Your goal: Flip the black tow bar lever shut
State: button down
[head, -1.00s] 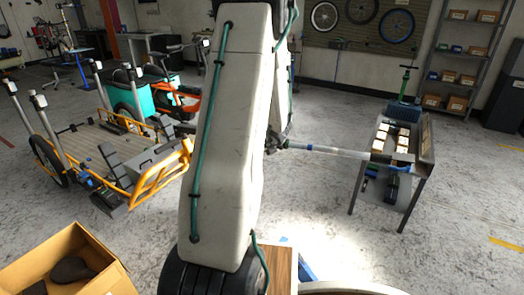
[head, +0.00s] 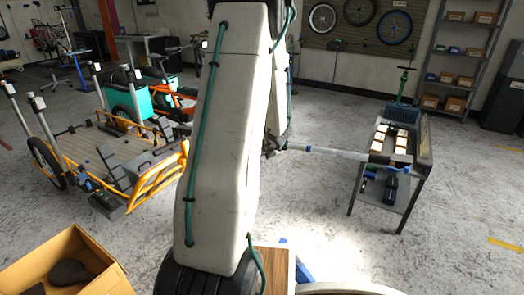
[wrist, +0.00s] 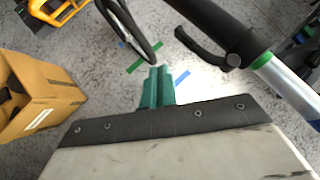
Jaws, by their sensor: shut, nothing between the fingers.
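The tow bar (head: 330,152) runs from behind my arm to the small cart at the right in the head view. In the wrist view the tow bar (wrist: 285,84) is a silver tube with a green ring and a black upper section. The curved black lever (wrist: 203,44) joins the bar near the ring. Its free end stands out from the black section with a gap between. My gripper (wrist: 157,72) has teal fingers, shut and empty, below and left of the lever's free end and apart from it in the picture. In the head view my arm hides the gripper and lever.
A cardboard box (head: 62,272) stands at the lower left; it also shows in the wrist view (wrist: 45,92). A yellow cargo bike (head: 155,178) stands left. The cart (head: 424,150) holds several small boxes. In the wrist view a black wheel (wrist: 128,32) lies beyond the fingers.

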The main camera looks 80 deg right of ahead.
jog(key=w+a+r, duration=0.5)
jog(key=a+r, duration=0.1)
jog(key=a, duration=0.1)
jog(key=shift+a+r, duration=0.25)
jog(key=shift+a, duration=0.1)
